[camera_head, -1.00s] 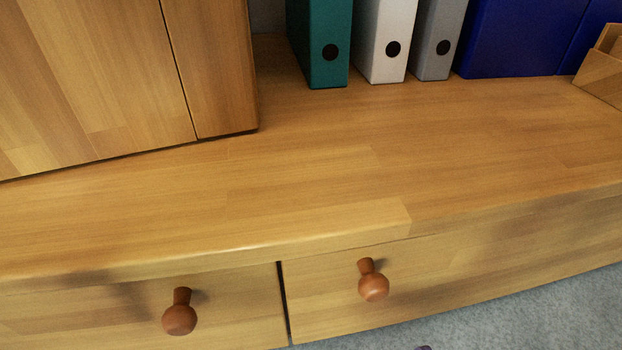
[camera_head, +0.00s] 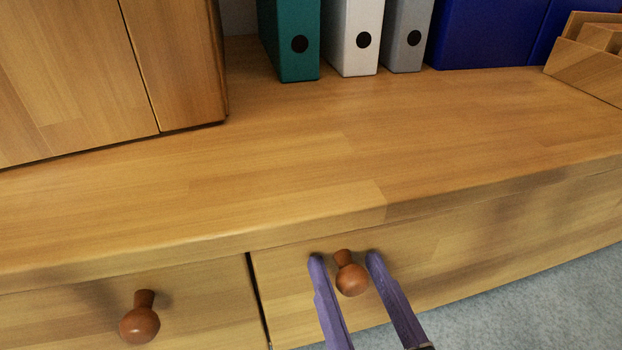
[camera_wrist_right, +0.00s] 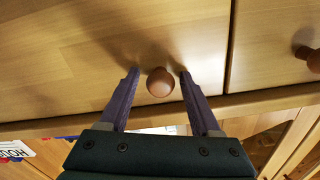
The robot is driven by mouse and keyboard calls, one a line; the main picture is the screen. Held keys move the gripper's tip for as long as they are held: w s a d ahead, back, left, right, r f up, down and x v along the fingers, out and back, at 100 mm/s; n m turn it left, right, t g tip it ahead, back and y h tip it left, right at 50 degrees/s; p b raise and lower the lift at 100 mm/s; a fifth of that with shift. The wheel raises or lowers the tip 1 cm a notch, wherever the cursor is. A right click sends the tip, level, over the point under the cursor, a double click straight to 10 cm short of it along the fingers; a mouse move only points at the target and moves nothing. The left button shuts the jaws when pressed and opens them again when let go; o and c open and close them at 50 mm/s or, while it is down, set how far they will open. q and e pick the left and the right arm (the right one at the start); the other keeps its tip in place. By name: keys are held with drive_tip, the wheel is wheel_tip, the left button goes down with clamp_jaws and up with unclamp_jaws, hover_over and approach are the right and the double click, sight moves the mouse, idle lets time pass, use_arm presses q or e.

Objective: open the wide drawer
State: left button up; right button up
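The wide drawer (camera_head: 480,235) fills the right part of the cabinet front in the head view and looks closed. Its round reddish-brown knob (camera_head: 351,279) sticks out near its left end. My right gripper (camera_head: 342,257) is open, with one purple finger on each side of this knob. In the right wrist view the knob (camera_wrist_right: 160,82) sits between the two fingertips, with a small gap on each side. The wide drawer's front (camera_wrist_right: 120,50) lies behind it. My left gripper is not in view.
A second drawer (camera_head: 200,290) with its own knob (camera_head: 139,318) is to the left, past a narrow dark gap. Binders (camera_head: 350,45), blue boxes (camera_head: 490,35) and a wooden holder (camera_head: 585,65) stand on the top. The middle of the top is clear.

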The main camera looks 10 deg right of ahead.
clamp_jaws()
idle(1.2)
